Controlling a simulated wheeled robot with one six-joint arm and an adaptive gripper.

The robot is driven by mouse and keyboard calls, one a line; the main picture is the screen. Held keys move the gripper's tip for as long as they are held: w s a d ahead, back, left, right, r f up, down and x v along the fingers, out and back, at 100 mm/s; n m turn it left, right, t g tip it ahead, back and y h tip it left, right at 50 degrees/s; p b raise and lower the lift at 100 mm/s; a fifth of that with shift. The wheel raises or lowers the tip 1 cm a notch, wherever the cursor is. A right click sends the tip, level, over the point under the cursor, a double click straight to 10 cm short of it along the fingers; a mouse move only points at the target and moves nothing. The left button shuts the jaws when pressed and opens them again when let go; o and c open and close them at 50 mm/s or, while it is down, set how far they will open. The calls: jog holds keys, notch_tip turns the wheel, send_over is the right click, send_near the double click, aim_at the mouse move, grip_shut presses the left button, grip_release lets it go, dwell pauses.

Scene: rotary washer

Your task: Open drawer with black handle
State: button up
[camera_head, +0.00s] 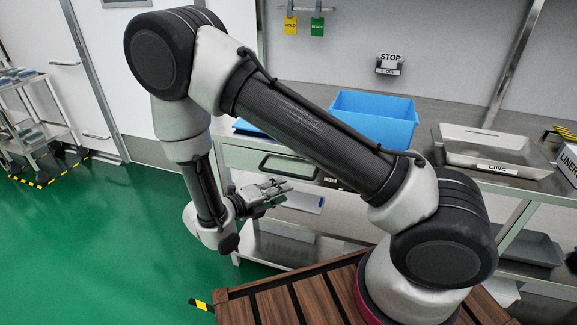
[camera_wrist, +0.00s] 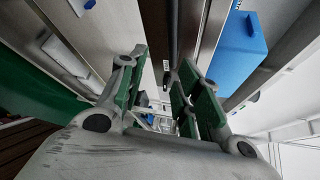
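The steel bench has a drawer under its top, with a black-edged handle (camera_head: 264,161) on its front. The drawer looks closed, and my arm covers its right part. My gripper (camera_head: 280,188) is in front of the bench, a little below the handle in the picture, and appears apart from it. In the wrist view my gripper (camera_wrist: 163,62) has its two green-padded fingers spread with nothing held between them. A dark strip (camera_wrist: 156,25) runs between steel surfaces beyond the fingertips; I cannot tell whether it is the handle.
A steel tray (camera_head: 490,150) is at the right. A lower shelf (camera_head: 275,247) lies under the drawer. A cart (camera_head: 35,125) stands far left. Green floor (camera_head: 110,240) at left is clear.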

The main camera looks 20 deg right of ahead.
aim_at(287, 174)
jog(key=w+d+n, duration=0.1)
jog(key=w, duration=0.1)
jog(key=w+d+n+t, duration=0.1)
jog(key=w+d+n, duration=0.3)
jog(key=shift+w+f+t, duration=0.15)
jog(key=shift+w+t, duration=0.15)
jog(key=shift+w, duration=0.1)
jog(key=shift+c, duration=0.2)
grip_shut()
